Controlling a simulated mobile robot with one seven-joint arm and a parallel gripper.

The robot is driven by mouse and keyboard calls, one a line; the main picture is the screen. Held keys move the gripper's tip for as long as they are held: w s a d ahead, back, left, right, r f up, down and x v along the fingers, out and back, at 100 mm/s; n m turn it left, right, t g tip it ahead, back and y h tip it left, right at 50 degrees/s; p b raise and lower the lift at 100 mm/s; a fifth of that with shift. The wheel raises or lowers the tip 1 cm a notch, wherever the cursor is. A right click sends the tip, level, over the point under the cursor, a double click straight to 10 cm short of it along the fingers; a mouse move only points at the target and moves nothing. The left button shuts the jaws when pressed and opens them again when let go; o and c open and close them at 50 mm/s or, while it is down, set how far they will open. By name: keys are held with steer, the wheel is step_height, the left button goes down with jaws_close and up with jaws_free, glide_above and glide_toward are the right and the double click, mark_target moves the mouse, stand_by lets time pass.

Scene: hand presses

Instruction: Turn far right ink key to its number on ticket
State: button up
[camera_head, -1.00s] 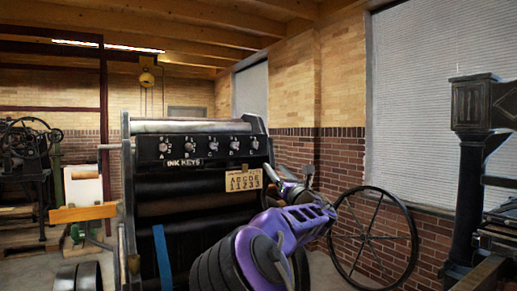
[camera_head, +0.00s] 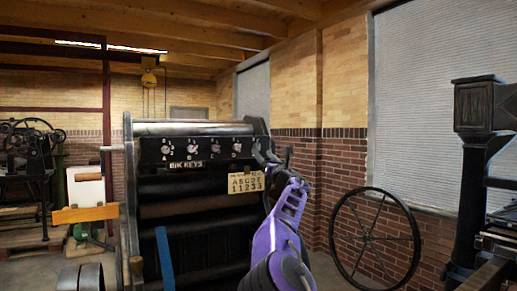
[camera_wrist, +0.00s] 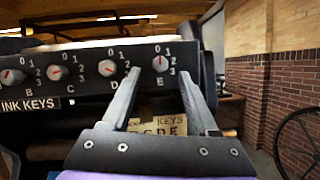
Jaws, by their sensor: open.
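The far right ink key E (camera_wrist: 160,63) is a pale round knob with a red mark pointing roughly up, on a dark panel; 0, 1, 2 and 3 are around it. My gripper (camera_wrist: 160,73) is open, one fingertip left of and below the knob, the other to its right; I cannot tell whether they touch it. In the head view my gripper (camera_head: 264,152) is at the panel's right end and largely hides that key. The ticket (camera_head: 246,183) reads A B C D E over what looks like 1 1 2 3 3. In the wrist view it shows partly, between my fingers (camera_wrist: 172,126).
Key D (camera_wrist: 107,68) is close left of my left finger, with keys C (camera_wrist: 57,73) and B (camera_wrist: 12,77) farther left. The black press (camera_head: 185,190) fills the middle. A large spoked wheel (camera_head: 368,237) stands at its right, before a brick wall.

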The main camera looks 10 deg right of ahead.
mark_target(258, 147)
steer(key=shift+r+p+x, duration=0.2)
steer(key=shift+p+x, duration=0.3)
steer(key=shift+x, duration=0.4)
steer(key=shift+w+r+p, duration=0.35)
steer(key=shift+p, duration=0.35)
steer(key=w+p, duration=0.2)
steer(key=p, duration=0.1)
steer(key=shift+a+r, duration=0.1)
steer(key=shift+a, duration=0.2)
jaws_close()
